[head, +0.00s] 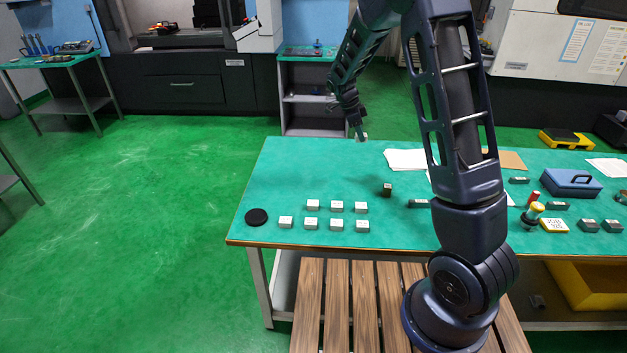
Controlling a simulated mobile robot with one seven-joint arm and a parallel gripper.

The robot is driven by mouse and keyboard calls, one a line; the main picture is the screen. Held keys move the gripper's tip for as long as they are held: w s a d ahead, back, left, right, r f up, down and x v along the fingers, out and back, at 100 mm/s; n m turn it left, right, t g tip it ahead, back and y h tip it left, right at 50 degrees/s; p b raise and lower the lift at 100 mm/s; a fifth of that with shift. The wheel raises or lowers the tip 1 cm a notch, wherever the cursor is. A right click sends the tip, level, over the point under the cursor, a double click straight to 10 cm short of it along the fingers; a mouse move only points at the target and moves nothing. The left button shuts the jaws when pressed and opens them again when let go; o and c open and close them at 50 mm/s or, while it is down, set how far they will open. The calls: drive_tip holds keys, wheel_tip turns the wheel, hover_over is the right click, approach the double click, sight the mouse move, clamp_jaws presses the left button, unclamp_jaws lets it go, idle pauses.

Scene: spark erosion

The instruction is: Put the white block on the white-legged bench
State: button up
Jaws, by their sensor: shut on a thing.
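My gripper (360,132) is small in the head view, above the far edge of the green-topped bench. It points down and is shut on a small white block (362,139), mostly hidden by the fingers. The green-topped bench (300,170) has pale, whitish legs, seen at its front left corner. I cannot tell how high the held block is over the bench top. Several similar white-topped blocks (312,204) stand in two rows on the front left of this bench.
A black disc (256,217) lies at the bench's left end. A dark small block (387,190), papers (407,159) and a blue case (571,183) are farther right. The bench's back left is clear. Wooden slats (337,308) lie in front. A grey-legged table (60,62) stands far left.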

drive_tip(key=s+a+n, duration=0.1)
drive_tip(key=s+a, duration=0.2)
drive_tip(key=a, duration=0.4)
drive_tip(key=s+a+n, duration=0.1)
drive_tip(key=s+a, duration=0.3)
drive_tip(key=a, duration=0.3)
drive_tip(key=n+t, duration=0.1)
drive_tip(key=n, duration=0.1)
hover_over(292, 206)
drive_tip(key=a, duration=0.1)
drive_tip(key=f, duration=1.9)
drive_tip(key=shift+s+a+f, duration=0.2)
drive_tip(key=shift+f, duration=0.2)
drive_tip(key=shift+f, duration=0.15)
drive_tip(key=o, duration=1.1)
drive_tip(key=v, duration=1.2)
drive_tip(key=shift+s+r, duration=0.2)
drive_tip(key=shift+s, duration=0.1)
